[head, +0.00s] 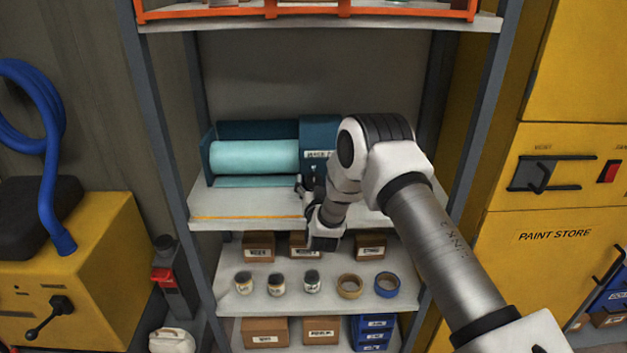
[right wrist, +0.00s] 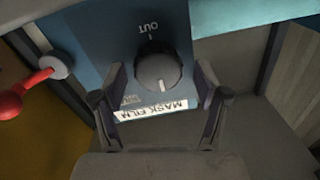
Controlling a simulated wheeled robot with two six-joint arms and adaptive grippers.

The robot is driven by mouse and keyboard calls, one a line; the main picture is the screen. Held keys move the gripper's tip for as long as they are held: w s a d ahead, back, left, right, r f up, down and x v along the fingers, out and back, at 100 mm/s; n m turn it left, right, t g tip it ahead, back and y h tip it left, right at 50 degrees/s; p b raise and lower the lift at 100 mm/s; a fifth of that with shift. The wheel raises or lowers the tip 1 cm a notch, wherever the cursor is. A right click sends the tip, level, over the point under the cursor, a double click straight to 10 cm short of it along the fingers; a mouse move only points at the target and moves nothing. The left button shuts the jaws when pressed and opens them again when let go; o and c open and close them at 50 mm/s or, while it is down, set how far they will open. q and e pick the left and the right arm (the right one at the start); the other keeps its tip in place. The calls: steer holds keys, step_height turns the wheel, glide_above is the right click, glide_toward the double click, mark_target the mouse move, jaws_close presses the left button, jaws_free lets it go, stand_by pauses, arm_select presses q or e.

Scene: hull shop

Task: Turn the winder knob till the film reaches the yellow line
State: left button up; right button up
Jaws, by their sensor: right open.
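The dark teal film winder (head: 319,130) stands on the upper shelf with a pale teal film roll (head: 255,156). A short strip of film (head: 255,181) shows just in front of the roll. The yellow line (head: 240,217) runs along the shelf's front edge, with bare shelf between it and the film. In the right wrist view, the round dark knob (right wrist: 158,71) sits on the blue end face near the word OUT and a MASK FILM label. My right gripper (right wrist: 160,74) is open, a finger on each side of the knob with gaps. The head view hides the knob. My left gripper is out of view.
The lower shelf holds jars (head: 277,285), tape rolls (head: 387,285) and boxes (head: 258,247). Grey rack posts (head: 478,130) flank the shelves. A red-tipped lever (right wrist: 35,82) shows left in the wrist view. The yellow paint store (head: 560,225) stands at right.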

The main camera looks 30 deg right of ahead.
steer(key=shift+d+f, duration=0.1)
steer(key=shift+d, duration=0.05)
steer(key=c, duration=1.2)
